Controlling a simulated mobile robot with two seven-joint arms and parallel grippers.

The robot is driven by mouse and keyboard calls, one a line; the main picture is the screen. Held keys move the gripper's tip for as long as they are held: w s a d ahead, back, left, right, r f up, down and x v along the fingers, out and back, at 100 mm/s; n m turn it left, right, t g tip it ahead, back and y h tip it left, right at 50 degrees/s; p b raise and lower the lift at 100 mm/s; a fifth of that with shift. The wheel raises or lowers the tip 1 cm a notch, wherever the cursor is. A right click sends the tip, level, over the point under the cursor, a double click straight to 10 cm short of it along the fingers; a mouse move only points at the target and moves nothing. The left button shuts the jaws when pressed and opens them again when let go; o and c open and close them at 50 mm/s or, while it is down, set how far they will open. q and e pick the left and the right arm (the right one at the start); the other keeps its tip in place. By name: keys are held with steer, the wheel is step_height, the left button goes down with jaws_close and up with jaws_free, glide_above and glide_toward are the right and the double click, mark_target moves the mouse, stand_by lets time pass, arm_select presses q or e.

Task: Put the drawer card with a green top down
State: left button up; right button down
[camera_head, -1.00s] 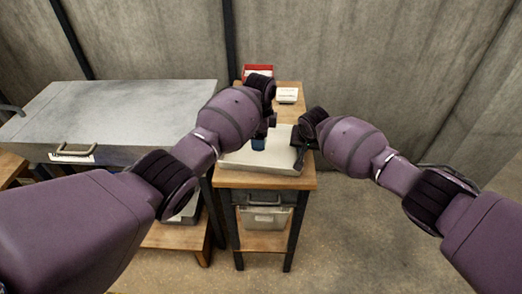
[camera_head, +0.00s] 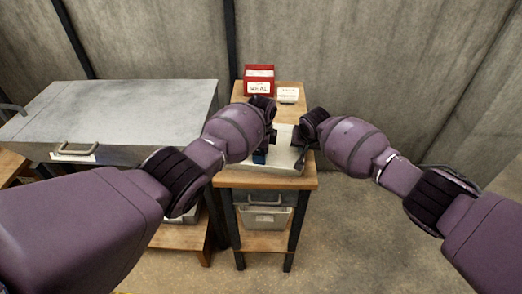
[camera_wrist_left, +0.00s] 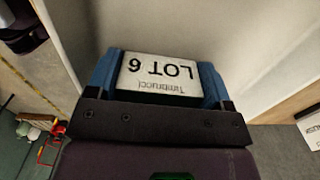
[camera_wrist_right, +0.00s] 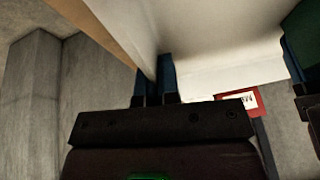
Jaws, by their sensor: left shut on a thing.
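My left gripper (camera_wrist_left: 160,85) is shut on a card that has a white label (camera_wrist_left: 160,78) reading "LOT 6". The card's green side (camera_wrist_right: 304,35) shows at the right edge of the right wrist view, beside a blue finger. In the head view my left gripper (camera_head: 260,157) is over the pale tray (camera_head: 282,163), and hides the card. I cannot tell whether the card touches the tray. My right gripper (camera_wrist_right: 155,80) has its fingers close together around the tray's right wall.
The tray is on a narrow wooden stand (camera_head: 265,181). A red box (camera_head: 259,80) and a small white labelled block (camera_head: 288,95) stand behind it. A large grey metal drawer case (camera_head: 120,115) is to the left. A handled bin (camera_head: 265,217) sits on the shelf below.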

arm_select(q)
steer(key=o, duration=0.9)
steer(key=shift+o, duration=0.2)
step_height(320, 180, up, 12)
stand_by(0.5)
arm_select(e)
steer(key=c, duration=1.3)
jaws_free()
steer(key=shift+o, duration=0.2)
